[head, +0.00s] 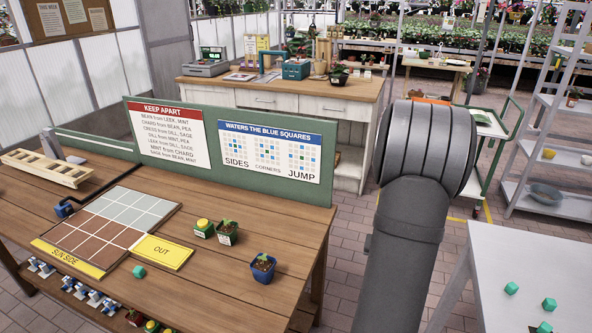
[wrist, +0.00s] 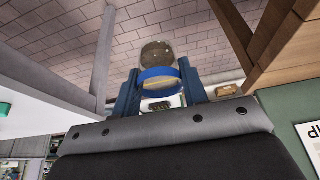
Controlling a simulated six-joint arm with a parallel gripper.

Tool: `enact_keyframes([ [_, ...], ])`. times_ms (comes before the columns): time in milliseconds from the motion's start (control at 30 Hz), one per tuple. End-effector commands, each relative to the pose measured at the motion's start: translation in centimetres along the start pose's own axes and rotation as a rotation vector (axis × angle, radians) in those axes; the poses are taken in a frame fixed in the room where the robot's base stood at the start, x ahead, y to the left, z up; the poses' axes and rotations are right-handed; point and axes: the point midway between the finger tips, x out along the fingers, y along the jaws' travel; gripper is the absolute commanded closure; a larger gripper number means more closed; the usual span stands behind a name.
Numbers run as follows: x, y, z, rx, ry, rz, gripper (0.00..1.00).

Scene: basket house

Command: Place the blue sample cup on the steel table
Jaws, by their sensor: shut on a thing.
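In the wrist view my gripper (wrist: 159,88) is shut on the blue sample cup (wrist: 150,73), which sits between its two blue fingers. The cup shows a bright blue band and a brownish, see-through-looking rounded part beyond it. It is held in the air, with brick floor behind it. In the head view my grey arm blocks the middle right, and the gripper and cup are hidden. A pale grey table, likely the steel table (head: 490,283), stands at the lower right. Its pale edge also shows at the left of the wrist view (wrist: 45,70).
Several green cubes (head: 549,304) lie on the pale table. A wooden bench (head: 215,270) at left holds a tile grid (head: 115,220), a potted seedling (head: 263,268) and a green sign board (head: 230,180). A grey shelf rack (head: 545,190) and a green cart (head: 487,125) stand behind the pale table.

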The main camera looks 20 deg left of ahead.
Motion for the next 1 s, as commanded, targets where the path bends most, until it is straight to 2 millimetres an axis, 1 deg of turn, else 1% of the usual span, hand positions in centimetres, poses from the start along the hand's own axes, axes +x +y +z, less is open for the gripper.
enact_keyframes([
  [67, 0.1, -0.4, -0.5, -0.010, 0.000, -0.004, 0.83],
  [167, 0.5, -1.7, -2.0, -0.042, 0.001, -0.015, 0.83],
  [267, 1.0, -4.2, -4.4, -0.103, -0.002, -0.036, 0.83],
  [367, 1.5, -7.7, -7.3, -0.184, -0.005, -0.065, 0.83],
  [400, 1.7, -9.3, -8.4, -0.216, -0.006, -0.078, 0.83],
  [467, 1.9, -11.7, -10.0, -0.268, -0.007, -0.097, 0.83],
  [500, 1.9, -13.4, -10.9, -0.303, -0.008, -0.110, 0.83],
  [567, 1.9, -15.9, -12.3, -0.354, -0.009, -0.132, 0.83],
  [600, 1.9, -17.7, -13.1, -0.390, -0.009, -0.146, 0.83],
  [667, 1.8, -20.4, -14.1, -0.443, -0.010, -0.168, 0.83],
  [700, 1.7, -22.2, -14.8, -0.477, -0.010, -0.183, 0.83],
  [767, 1.4, -25.1, -15.5, -0.530, -0.011, -0.206, 0.83],
  [800, 1.2, -27.0, -16.0, -0.568, -0.010, -0.222, 0.83],
  [833, 1.0, -28.4, -16.3, -0.595, -0.009, -0.234, 0.82],
  [867, 0.8, -29.9, -16.6, -0.623, -0.008, -0.247, 0.82],
  [900, 0.6, -31.7, -16.8, -0.658, -0.009, -0.263, 0.82],
  [967, 0.1, -34.4, -17.0, -0.711, -0.007, -0.286, 0.82],
  [1000, -0.3, -36.1, -17.1, -0.744, -0.006, -0.300, 0.82],
])
